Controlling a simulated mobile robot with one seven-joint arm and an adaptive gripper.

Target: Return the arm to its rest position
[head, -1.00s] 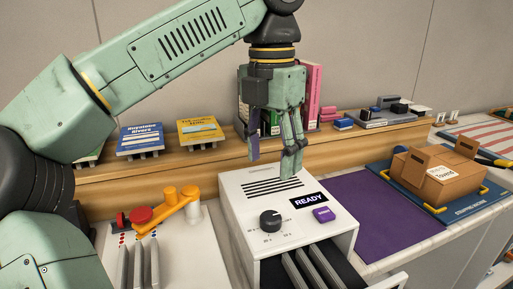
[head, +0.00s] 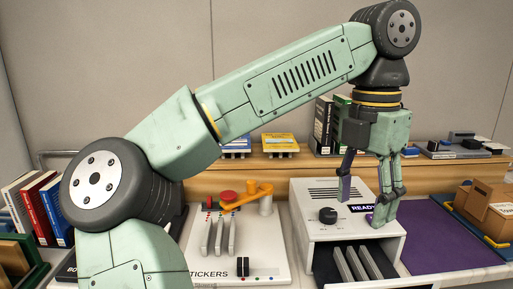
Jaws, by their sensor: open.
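My gripper (head: 370,204) hangs pointing down in the head view, in front of and over the white machine (head: 310,220). Its fingers are apart and nothing shows between them. My green arm reaches from the lower left up to an elbow at the upper right, then down to the gripper. The gripper partly hides the machine's "READY" label. Whether a fingertip touches the machine cannot be told.
Grey plates stand in the machine's open dark drawer (head: 360,265). A stickers board (head: 265,248) with an orange lever (head: 247,195) lies to the left. Books (head: 40,205) stand far left. A purple mat (head: 450,248) and cardboard box (head: 485,205) lie right. A wooden shelf (head: 280,172) runs behind.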

